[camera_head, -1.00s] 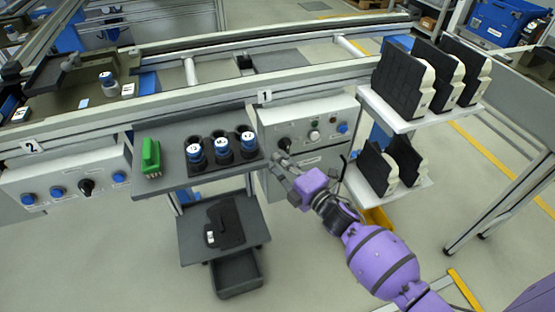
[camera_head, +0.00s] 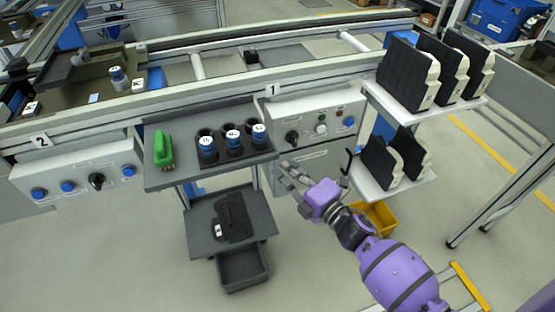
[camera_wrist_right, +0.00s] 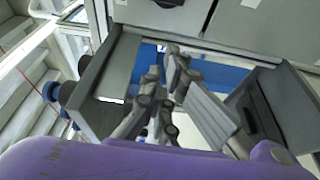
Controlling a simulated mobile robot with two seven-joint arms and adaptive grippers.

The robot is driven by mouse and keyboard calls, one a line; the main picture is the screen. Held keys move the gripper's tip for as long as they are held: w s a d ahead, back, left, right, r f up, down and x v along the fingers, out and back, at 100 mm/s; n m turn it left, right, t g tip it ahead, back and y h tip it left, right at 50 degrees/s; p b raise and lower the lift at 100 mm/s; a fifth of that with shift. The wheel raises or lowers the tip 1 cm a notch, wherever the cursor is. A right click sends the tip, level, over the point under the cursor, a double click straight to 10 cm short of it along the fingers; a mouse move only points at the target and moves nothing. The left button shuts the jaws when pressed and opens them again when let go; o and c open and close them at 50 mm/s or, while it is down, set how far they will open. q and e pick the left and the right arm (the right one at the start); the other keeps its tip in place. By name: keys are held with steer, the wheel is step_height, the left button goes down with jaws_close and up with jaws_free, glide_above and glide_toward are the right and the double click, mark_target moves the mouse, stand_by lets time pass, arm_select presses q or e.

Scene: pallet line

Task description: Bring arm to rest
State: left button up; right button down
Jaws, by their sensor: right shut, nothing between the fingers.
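My right arm is purple and comes in from the lower right of the head view. Its gripper (camera_head: 292,178) is in front of the control box, just right of the small cart's upper shelf. The fingers are shut and empty. In the right wrist view the gripper (camera_wrist_right: 172,62) shows its dark jointed fingers close together, with grey shelf surfaces on both sides. My left gripper is in neither view.
A control box (camera_head: 316,125) is behind the gripper. White shelves (camera_head: 410,184) with black-and-white parts stand right. A yellow bin (camera_head: 378,217) is below them.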

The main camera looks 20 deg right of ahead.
steer(key=shift+v, duration=2.05)
